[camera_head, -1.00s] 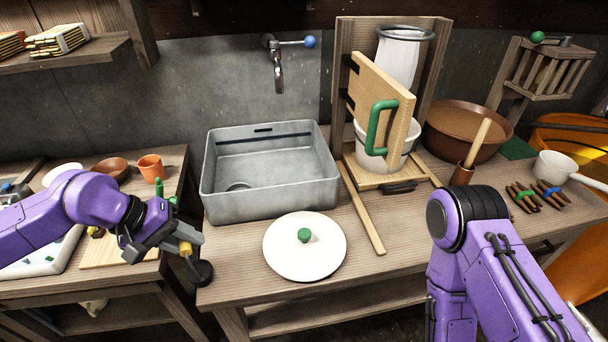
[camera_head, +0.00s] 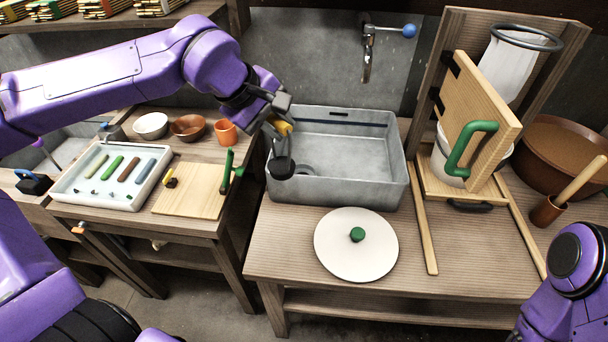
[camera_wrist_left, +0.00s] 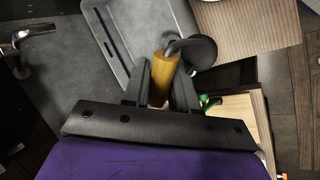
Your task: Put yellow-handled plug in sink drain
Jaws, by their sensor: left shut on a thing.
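The plug has a yellow handle (camera_head: 284,128) and a round black stopper (camera_head: 281,168). My left gripper (camera_head: 281,118) is shut on the handle and holds the plug with the stopper hanging below it. In the head view the stopper overlaps the left wall of the grey sink (camera_head: 345,187); its height above the rim is hard to tell. The round drain (camera_head: 305,170) shows partly at the left of the sink floor, just right of the stopper. In the left wrist view the yellow handle (camera_wrist_left: 160,82) sits between the fingers, with the stopper (camera_wrist_left: 200,52) beyond. My right gripper is out of view.
A tap (camera_head: 367,60) reaches over the sink from the back wall. A white lid (camera_head: 340,258) with a green knob lies in front of the sink. A wooden press (camera_head: 485,110) stands to its right. A side table with a cutting board (camera_head: 188,203) stands left, across a gap.

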